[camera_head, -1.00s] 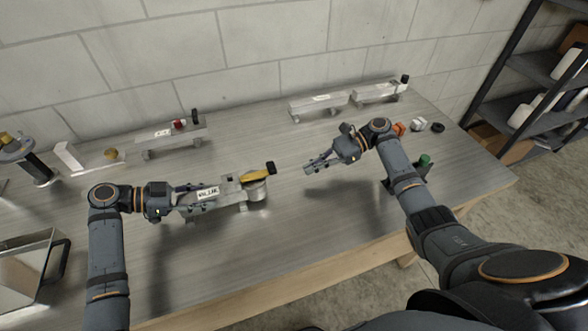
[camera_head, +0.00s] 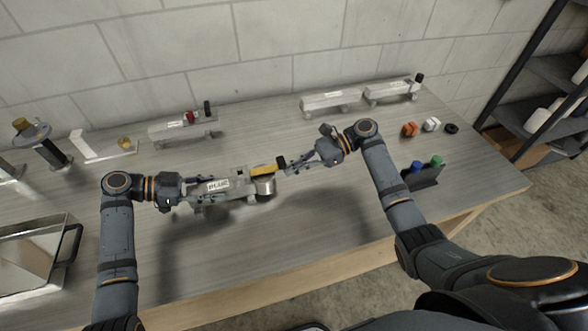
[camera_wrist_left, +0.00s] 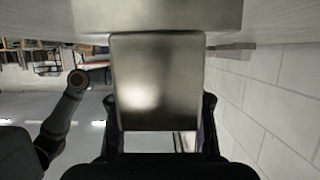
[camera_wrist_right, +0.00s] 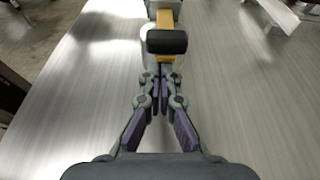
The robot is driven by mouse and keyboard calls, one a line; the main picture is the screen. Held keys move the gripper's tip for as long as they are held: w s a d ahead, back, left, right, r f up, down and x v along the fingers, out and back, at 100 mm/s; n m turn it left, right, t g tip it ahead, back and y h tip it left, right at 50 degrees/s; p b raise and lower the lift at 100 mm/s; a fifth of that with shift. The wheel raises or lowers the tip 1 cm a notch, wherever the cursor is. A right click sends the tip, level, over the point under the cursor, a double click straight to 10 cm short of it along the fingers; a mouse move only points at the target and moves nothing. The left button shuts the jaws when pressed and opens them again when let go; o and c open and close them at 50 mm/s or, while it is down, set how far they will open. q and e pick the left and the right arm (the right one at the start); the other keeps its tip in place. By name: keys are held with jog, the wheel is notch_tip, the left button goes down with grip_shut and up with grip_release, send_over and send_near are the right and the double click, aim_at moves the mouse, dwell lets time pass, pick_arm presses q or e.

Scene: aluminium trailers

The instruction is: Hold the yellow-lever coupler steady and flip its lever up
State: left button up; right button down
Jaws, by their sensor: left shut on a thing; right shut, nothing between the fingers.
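The yellow-lever coupler (camera_head: 217,185) is a grey metal bar with a white label and a round head at its right end. Its yellow lever (camera_head: 262,170) lies low along the top, ending in a black grip (camera_head: 281,162) past the head. My left gripper (camera_head: 203,190) is shut on the coupler's left part; the left wrist view shows the metal body (camera_wrist_left: 160,80) between its fingers. My right gripper (camera_head: 288,167) is shut and empty, its tips close beside the black grip. In the right wrist view the fingertips (camera_wrist_right: 160,85) are just short of the grip (camera_wrist_right: 166,42); contact cannot be told.
Other couplers stand along the back: one with a red part (camera_head: 180,128), and two at right (camera_head: 330,100), (camera_head: 392,90). A stand with blue and green tops (camera_head: 425,175) is right of my right arm. A metal bin (camera_head: 35,255) is front left.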

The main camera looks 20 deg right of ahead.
aim_at(279, 162)
jog(key=shift+r, duration=0.15)
jog(key=shift+r+h, duration=0.25)
jog(key=shift+h, duration=0.15)
jog(key=shift+r, duration=0.1)
jog(key=shift+r+h, duration=0.3)
jog(key=shift+r, duration=0.05)
jog(key=a+r, duration=0.1)
jog(key=r, duration=0.1)
jog(key=a+r, duration=0.1)
jog(key=r, duration=0.2)
jog(key=a+r, duration=0.1)
jog(key=r, duration=0.2)
jog(key=shift+a+r, duration=0.1)
jog(key=shift+a, duration=0.3)
jog(key=shift+a+r, duration=0.7)
jog(key=shift+a, duration=0.3)
pick_arm(q)
jog(key=shift+s+d, duration=0.15)
pick_arm(e)
jog(key=shift+s+a+r, duration=0.1)
jog(key=shift+a+r, duration=0.15)
jog(key=shift+a, duration=0.2)
